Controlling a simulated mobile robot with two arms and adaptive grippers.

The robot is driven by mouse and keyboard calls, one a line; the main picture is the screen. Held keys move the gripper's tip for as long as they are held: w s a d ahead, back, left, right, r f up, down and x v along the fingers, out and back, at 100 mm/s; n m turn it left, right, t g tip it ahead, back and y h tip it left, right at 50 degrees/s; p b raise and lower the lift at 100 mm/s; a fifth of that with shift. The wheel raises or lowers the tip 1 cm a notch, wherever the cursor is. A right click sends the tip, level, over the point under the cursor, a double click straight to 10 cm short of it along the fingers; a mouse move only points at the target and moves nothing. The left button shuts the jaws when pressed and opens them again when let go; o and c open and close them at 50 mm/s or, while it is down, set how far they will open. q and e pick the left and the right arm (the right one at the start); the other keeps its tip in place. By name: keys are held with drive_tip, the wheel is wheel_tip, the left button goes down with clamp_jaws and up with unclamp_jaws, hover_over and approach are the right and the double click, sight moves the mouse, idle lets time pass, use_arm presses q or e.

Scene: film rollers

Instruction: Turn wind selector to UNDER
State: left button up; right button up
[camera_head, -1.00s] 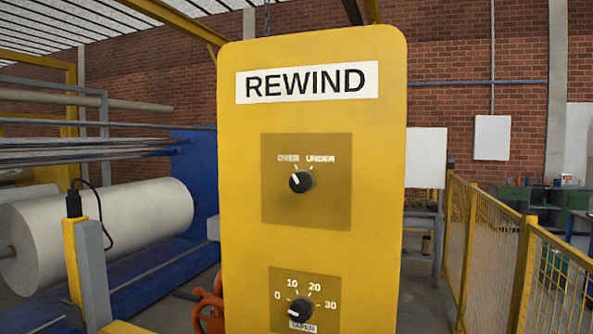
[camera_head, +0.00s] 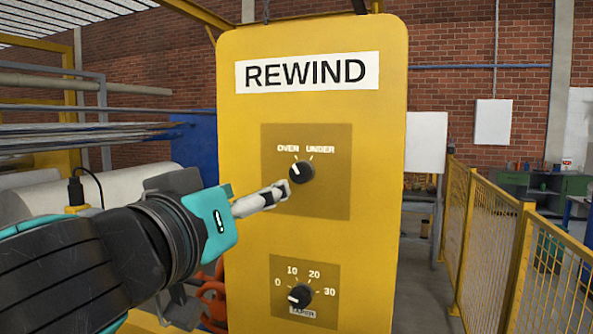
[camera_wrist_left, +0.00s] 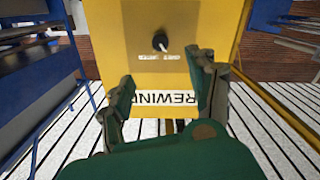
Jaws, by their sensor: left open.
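The wind selector (camera_head: 302,172) is a black knob on a tan plate on the yellow REWIND panel (camera_head: 240,200). Its white mark points up and left, toward OVER; UNDER is printed to the right. My left gripper (camera_head: 282,190) comes in from the left, its fingertips just left of and slightly below the knob in the head view. In the left wrist view, where the panel appears upside down, the knob (camera_wrist_left: 160,42) lies beyond the open, empty fingers (camera_wrist_left: 163,78). I cannot tell the exact gap to the knob. My right gripper is not in view.
A second black knob, marked TAPER (camera_head: 300,296), sits lower on the same panel. A yellow mesh fence (camera_head: 495,235) runs along the right. Rollers and a white film roll (camera_head: 130,182) are at the left, partly behind my arm.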

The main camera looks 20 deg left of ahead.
use_arm(q)
drive_tip(key=p, duration=0.3)
approach(297, 172)
drive_tip(key=w+p, duration=0.5)
drive_tip(key=p, duration=0.2)
drive_tip(key=w+p, duration=0.5)
drive_tip(key=p, duration=0.2)
drive_tip(key=shift+d+f, duration=0.15)
drive_tip(key=shift+d, duration=0.05)
drive_tip(key=shift+s, duration=0.1)
drive_tip(key=shift+a, duration=0.1)
drive_tip(key=c, duration=1.1)
